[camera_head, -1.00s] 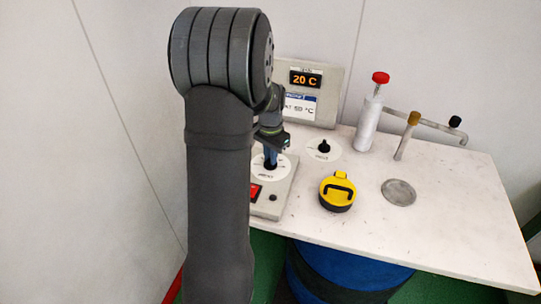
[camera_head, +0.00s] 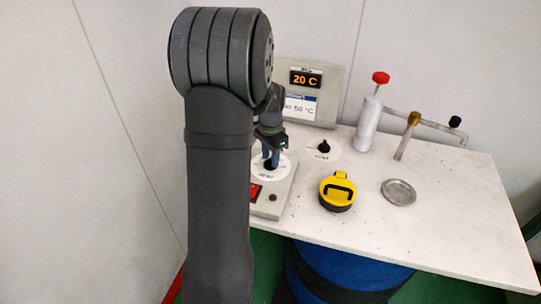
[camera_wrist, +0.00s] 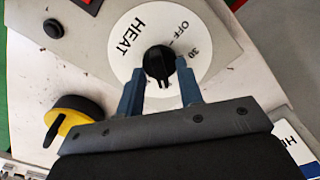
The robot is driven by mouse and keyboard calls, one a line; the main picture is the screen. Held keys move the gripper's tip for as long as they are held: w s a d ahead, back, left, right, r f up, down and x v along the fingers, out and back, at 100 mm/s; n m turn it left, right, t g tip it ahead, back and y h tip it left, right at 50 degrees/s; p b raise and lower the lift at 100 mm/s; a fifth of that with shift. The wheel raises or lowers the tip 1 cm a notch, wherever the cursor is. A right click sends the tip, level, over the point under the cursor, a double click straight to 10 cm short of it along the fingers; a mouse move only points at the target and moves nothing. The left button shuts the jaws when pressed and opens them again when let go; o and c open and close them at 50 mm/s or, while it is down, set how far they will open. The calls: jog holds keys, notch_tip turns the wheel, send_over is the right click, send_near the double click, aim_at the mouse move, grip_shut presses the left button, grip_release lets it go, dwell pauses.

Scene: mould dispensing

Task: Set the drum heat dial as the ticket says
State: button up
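The black heat dial (camera_wrist: 158,62) sits on a round white plate marked HEAT, OFF and 30. In the head view the dial (camera_head: 270,165) is on a grey control box. My gripper (camera_wrist: 158,72) points down at the dial, one blue finger on each side, with gaps between fingers and knob; it is open. My gripper also shows in the head view (camera_head: 270,154). The ticket (camera_head: 301,105), partly hidden by my arm, appears to read 50 °C. The display (camera_head: 305,79) above it reads 20 C.
A red switch (camera_head: 255,191) is on the control box. A second black dial (camera_head: 323,147) is to the right. A yellow-topped lidded item (camera_head: 337,191), a metal dish (camera_head: 398,192) and a red-topped white cylinder (camera_head: 368,124) stand further right. The worktop's front right is clear.

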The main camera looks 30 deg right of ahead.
aim_at(270, 159)
notch_tip(270, 159, up, 17)
jog(key=shift+r, duration=0.2)
dwell(0.5)
dwell(0.3)
notch_tip(270, 159, down, 18)
jog(key=shift+r, duration=0.25)
dwell(0.3)
